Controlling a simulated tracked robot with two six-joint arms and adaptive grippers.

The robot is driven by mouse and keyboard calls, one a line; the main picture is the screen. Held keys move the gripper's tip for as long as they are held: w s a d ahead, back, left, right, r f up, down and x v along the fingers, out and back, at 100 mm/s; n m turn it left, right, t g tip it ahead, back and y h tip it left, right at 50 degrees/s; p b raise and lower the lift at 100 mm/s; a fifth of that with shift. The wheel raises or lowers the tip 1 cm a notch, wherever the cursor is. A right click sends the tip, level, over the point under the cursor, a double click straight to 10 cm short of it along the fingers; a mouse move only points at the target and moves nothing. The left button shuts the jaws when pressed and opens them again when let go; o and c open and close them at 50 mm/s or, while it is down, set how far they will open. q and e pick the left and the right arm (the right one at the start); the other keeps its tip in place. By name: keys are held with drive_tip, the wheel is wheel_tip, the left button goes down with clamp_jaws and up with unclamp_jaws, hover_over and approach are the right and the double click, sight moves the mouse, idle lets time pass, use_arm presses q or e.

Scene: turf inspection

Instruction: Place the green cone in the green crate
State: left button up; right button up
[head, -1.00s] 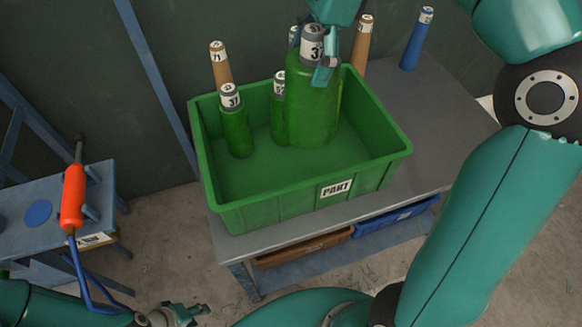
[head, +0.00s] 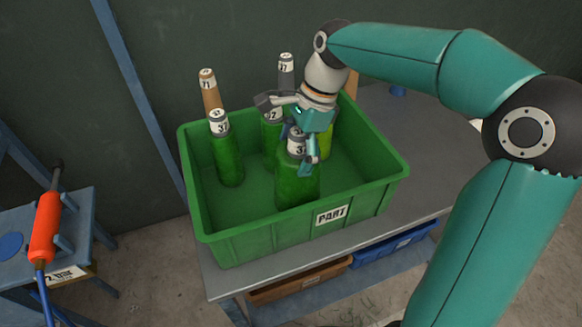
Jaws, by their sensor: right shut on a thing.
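The green crate (head: 262,237) stands on a grey table and has a white label on its front wall. No plain cone shows; the green things are bottle-shaped, with grey necks and number labels. My right gripper (head: 302,158) is shut on the neck of one green bottle-shaped piece (head: 296,188). That piece is upright inside the crate, near the front wall. I cannot tell whether its base touches the crate floor. Another green piece (head: 228,160) stands at the crate's left, and one (head: 271,143) stands behind the held piece, partly hidden. My left gripper is out of view.
A brown piece (head: 211,98) and a grey-topped piece (head: 286,70) stand behind the crate. The grey table (head: 418,165) is clear right of the crate. An orange tool (head: 45,228) rests on a blue stand at left.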

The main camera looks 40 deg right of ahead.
drive_tip(key=shift+f+b, duration=0.3)
drive_tip(key=shift+f, duration=1.7)
drive_tip(key=o, duration=1.5)
drive_tip(key=shift+f, duration=0.1)
drive_tip(key=shift+c, duration=0.2)
drive_tip(key=p+v, duration=0.2)
drive_tip(key=v, duration=1)
